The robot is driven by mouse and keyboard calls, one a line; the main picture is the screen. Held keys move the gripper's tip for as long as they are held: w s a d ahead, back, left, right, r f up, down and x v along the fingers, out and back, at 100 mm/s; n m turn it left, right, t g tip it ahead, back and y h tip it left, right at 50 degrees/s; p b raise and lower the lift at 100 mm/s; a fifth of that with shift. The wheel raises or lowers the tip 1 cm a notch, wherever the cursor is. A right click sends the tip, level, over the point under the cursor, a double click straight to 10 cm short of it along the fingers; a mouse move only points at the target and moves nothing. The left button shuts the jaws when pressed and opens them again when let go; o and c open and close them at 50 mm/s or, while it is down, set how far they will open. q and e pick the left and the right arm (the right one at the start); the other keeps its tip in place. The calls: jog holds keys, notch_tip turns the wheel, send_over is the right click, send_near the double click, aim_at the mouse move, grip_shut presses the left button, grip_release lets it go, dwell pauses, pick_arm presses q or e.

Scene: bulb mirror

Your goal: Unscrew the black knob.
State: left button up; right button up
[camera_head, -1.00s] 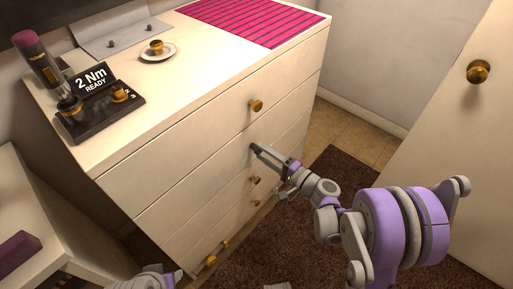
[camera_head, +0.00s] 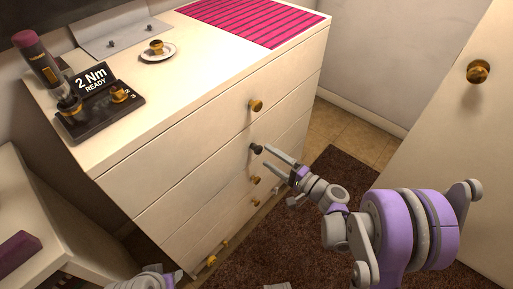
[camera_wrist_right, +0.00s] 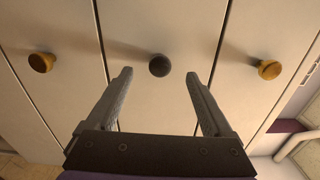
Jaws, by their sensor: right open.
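The black knob (camera_head: 257,149) is on the second drawer front of the white dresser (camera_head: 150,180). In the right wrist view the black knob (camera_wrist_right: 160,65) sits between and just beyond the fingertips, still on the drawer front. My right gripper (camera_head: 272,155) is open and empty, a little to the right of the knob in the head view; its two fingers also show apart in the right wrist view (camera_wrist_right: 158,75). Part of my left arm (camera_head: 150,280) shows at the bottom edge in the head view; its fingers cannot be made out.
Brass knobs (camera_head: 255,105) sit on the drawers above and below. On top are a screwdriver-like tool (camera_head: 45,70), a black "2 Nm READY" stand (camera_head: 100,112), a saucer (camera_head: 171,54) with a brass knob (camera_head: 156,46), and a pink striped mat (camera_head: 250,18). A door (camera_head: 450,130) stands right.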

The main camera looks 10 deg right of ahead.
jog(key=shift+v, duration=1.5)
